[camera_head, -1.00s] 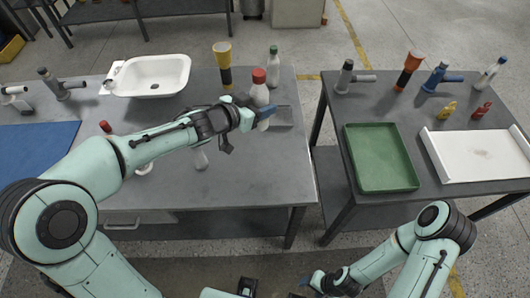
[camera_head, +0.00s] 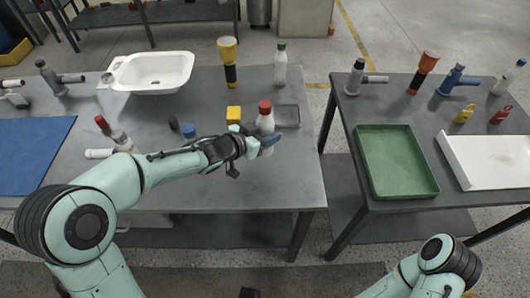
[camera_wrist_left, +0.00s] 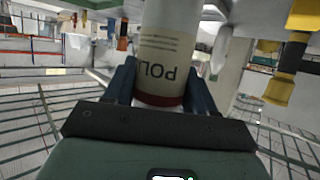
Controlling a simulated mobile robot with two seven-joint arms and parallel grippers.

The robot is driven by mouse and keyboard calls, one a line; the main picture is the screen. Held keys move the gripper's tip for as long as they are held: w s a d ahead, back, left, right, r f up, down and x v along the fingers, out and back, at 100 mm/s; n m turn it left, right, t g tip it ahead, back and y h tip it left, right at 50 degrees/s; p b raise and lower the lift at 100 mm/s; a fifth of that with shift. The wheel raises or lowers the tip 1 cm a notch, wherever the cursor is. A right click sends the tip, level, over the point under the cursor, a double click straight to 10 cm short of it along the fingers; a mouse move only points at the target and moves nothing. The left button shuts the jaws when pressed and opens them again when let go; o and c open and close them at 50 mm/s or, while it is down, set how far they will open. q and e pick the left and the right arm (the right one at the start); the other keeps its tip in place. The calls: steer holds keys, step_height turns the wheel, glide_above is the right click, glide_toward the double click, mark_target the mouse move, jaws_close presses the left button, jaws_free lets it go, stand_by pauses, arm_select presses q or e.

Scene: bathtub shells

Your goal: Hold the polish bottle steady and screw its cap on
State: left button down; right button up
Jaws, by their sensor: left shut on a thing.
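The polish bottle (camera_head: 265,122) is white with a red cap at its top, and it stands upright near the front right of the left-hand table. My left gripper (camera_head: 268,143) is shut on the bottle's body, below the cap. In the left wrist view the bottle (camera_wrist_left: 168,55) sits between the two blue fingers, and part of its label lettering shows upside down. I cannot tell whether its base touches the table or how tight the cap is. My right forearm (camera_head: 432,268) shows at the bottom right; its gripper is out of view.
A grey tray (camera_head: 288,116) lies just right of the bottle and a yellow block (camera_head: 234,113) left of it. A yellow-black flashlight (camera_head: 229,62) and a clear bottle (camera_head: 280,65) stand behind. A green tray (camera_head: 395,160) is on the right-hand table, across a gap.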

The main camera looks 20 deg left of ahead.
arm_select(q)
steer(key=shift+f, duration=0.15)
step_height(320, 180, down, 6)
steer(key=shift+r+b, duration=0.1)
steer(key=shift+b, duration=1.1)
steer(key=shift+c, duration=1.8)
jaws_free()
steer(key=p+v, duration=0.2)
steer(key=v, duration=1)
steer(key=shift+p, duration=0.3)
